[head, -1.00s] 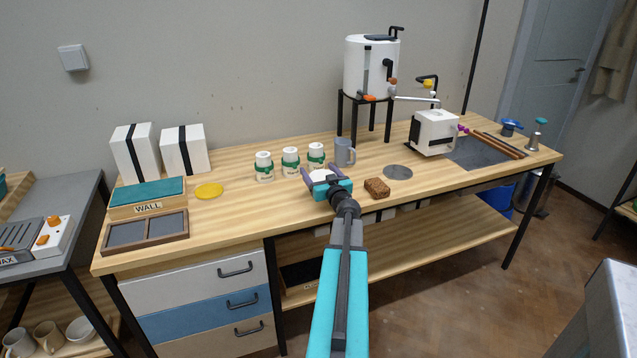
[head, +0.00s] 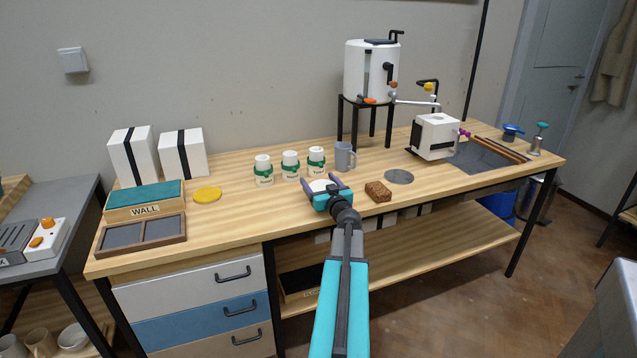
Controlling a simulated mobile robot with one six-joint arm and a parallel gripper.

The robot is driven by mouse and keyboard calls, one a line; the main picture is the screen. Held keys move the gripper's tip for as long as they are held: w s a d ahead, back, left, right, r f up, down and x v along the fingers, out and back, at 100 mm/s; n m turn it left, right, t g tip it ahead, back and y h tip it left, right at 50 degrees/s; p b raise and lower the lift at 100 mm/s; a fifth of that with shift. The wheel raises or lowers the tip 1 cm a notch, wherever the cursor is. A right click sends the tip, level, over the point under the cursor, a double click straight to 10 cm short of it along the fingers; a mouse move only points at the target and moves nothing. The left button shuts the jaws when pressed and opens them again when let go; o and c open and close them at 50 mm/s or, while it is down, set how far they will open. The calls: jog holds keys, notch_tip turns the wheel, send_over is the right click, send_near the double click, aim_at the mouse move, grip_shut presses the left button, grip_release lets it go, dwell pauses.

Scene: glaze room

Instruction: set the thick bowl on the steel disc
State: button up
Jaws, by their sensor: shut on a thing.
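My gripper (head: 324,188) is over the middle of the wooden bench, near its front edge. It is shut on a white bowl (head: 318,185), which shows between the two dark fingers. Much of the bowl is hidden by the gripper, so I cannot tell how thick its wall is or whether it touches the bench. The steel disc (head: 399,177) lies flat and bare on the bench, to the right of my gripper and slightly farther back.
A brown sponge-like block (head: 378,192) lies between my gripper and the disc. A grey mug (head: 345,156) and several white jars (head: 290,164) stand behind. A white urn (head: 371,72) on a black stand rises behind the disc. A yellow disc (head: 207,194) lies left.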

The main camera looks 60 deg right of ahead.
jog(key=o, duration=1.3)
jog(key=shift+r, duration=0.1)
jog(key=shift+p+v, duration=0.4)
jog(key=shift+v, duration=5.6)
